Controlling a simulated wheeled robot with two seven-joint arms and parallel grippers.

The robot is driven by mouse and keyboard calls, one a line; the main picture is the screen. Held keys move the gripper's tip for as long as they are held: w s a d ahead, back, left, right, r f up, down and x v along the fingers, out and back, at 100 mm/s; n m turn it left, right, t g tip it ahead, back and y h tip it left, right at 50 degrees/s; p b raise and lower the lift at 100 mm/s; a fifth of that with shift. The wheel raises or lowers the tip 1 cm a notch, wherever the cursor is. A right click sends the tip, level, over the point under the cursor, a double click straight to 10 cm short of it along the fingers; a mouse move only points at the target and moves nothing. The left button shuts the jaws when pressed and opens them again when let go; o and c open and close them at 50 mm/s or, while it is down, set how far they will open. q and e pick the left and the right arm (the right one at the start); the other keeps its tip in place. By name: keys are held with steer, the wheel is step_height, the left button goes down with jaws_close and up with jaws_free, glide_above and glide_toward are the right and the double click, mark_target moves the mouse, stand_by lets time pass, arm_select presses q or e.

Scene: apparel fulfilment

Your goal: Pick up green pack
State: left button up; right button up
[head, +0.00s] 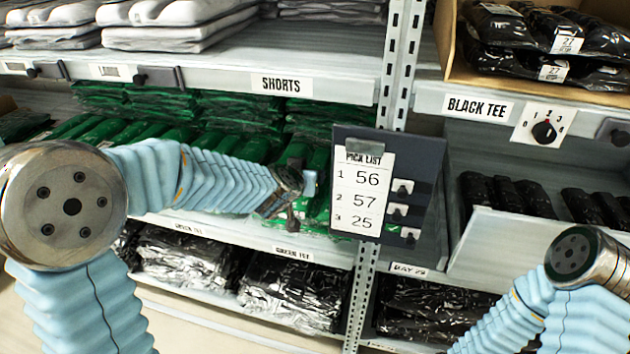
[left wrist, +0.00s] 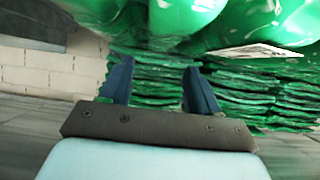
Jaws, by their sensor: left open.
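Green packs (head: 225,140) in shiny plastic fill the middle shelf in the head view, in a row at the front and in stacks behind. My left gripper (head: 300,195) is at the front of this shelf, beside the pick list board. In the left wrist view the left gripper (left wrist: 158,88) is open, its two blue fingers apart with nothing held between them. Close green packs (left wrist: 190,20) hang over the fingers, and a stack of green packs (left wrist: 255,90) lies beyond. Whether a finger touches a pack is unclear. My right gripper is out of view; only its arm shows.
A pick list board (head: 362,195) with knobs stands right beside my left gripper. A shelf post (head: 400,70) rises behind it. Clear-wrapped black packs (head: 185,260) lie on the shelf below. Grey folded garments (head: 175,20) lie above. A cardboard box (head: 455,60) with black packs is at upper right.

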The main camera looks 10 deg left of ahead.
arm_select(q)
steer(key=shift+x, duration=1.1)
steer(key=b+x, duration=0.1)
steer(key=x, duration=0.1)
steer(key=b+x, duration=0.1)
steer(key=x, duration=0.1)
steer(key=shift+a+f, duration=0.15)
steer(key=shift+f, duration=0.35)
steer(key=shift+w+f, duration=0.1)
steer(key=shift+w, duration=0.3)
steer(key=shift+c, duration=0.2)
steer(key=c, duration=0.8)
